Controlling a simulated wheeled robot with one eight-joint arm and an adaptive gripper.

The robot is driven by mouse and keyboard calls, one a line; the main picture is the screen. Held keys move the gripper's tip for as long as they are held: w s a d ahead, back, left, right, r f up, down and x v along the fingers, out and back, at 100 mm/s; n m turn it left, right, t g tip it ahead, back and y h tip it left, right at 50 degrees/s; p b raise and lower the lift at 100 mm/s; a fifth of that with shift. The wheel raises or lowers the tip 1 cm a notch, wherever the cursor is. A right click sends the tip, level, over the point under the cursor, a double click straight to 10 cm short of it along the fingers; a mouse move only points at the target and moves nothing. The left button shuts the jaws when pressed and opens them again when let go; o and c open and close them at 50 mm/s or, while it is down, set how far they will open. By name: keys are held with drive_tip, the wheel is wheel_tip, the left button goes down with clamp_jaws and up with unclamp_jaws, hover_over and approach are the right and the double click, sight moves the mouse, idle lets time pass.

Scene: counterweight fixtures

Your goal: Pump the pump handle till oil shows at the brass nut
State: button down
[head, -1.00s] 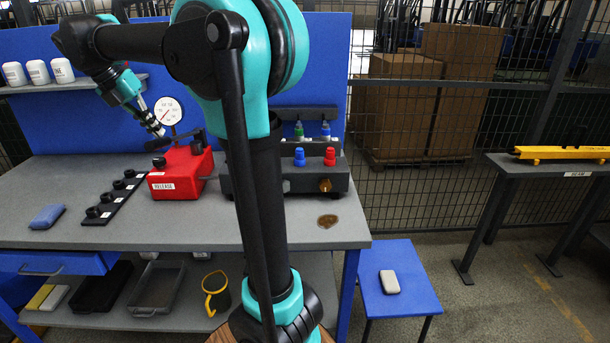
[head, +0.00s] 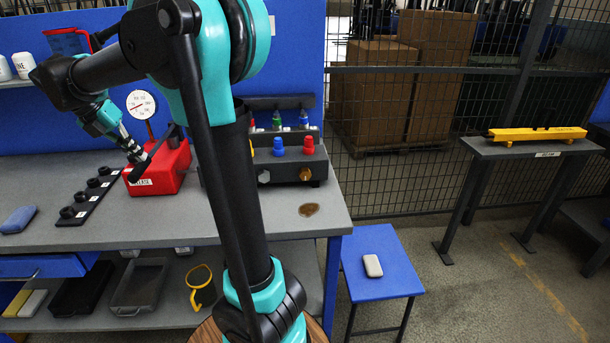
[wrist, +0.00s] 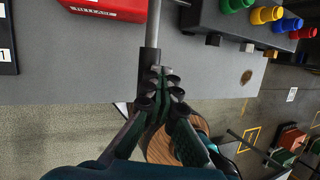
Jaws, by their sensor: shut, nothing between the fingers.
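The red pump (head: 170,172) stands on the grey bench, with a white dial gauge (head: 141,104) behind it. Its dark pump handle (head: 149,160) slopes down toward the front left. In the wrist view the handle is a grey rod (wrist: 153,34) running from the top to my fingertips. My gripper (head: 137,160) is shut and empty at the outer end of the handle, which it appears to touch; the wrist view shows its fingers (wrist: 160,82) together there. The brass nut (head: 305,174) is on the front of the dark valve block; I cannot make out oil on it.
The dark block (head: 280,167) with blue and red knobs stands right of the pump. A brown patch (head: 309,210) marks the bench's right end. A strip of black knobs (head: 88,197) and a blue sponge (head: 18,219) lie left. A blue stool (head: 382,262) stands right of the bench.

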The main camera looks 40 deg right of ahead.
sight(141, 164)
wheel_tip(141, 164, down, 4)
drive_tip(key=shift+r, duration=0.25)
wheel_tip(141, 164, up, 12)
drive_tip(key=shift+r, duration=0.15)
drive_tip(key=shift+f, duration=1.35)
wheel_tip(141, 164, up, 3)
drive_tip(key=shift+f, duration=0.15)
